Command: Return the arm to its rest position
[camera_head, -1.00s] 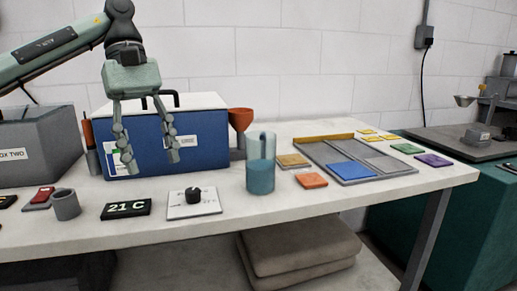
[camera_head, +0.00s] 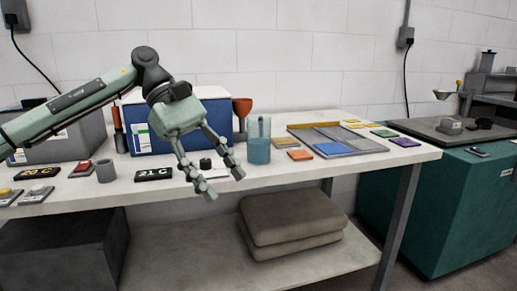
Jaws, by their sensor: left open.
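My left arm (camera_head: 75,103) comes in from the left, and its pale green gripper (camera_head: 224,182) hangs in front of the bench's front edge. Its two fingers point down and to the right, apart, with nothing between them. Behind the fingers, the dial plate with a black knob (camera_head: 206,164) is partly hidden. The blue box with a white lid (camera_head: 142,133) stands behind the gripper and is partly covered by it. My right gripper does not show.
Folded cloths (camera_head: 290,222) lie on the lower shelf. A teal cabinet (camera_head: 440,215) stands at the right.

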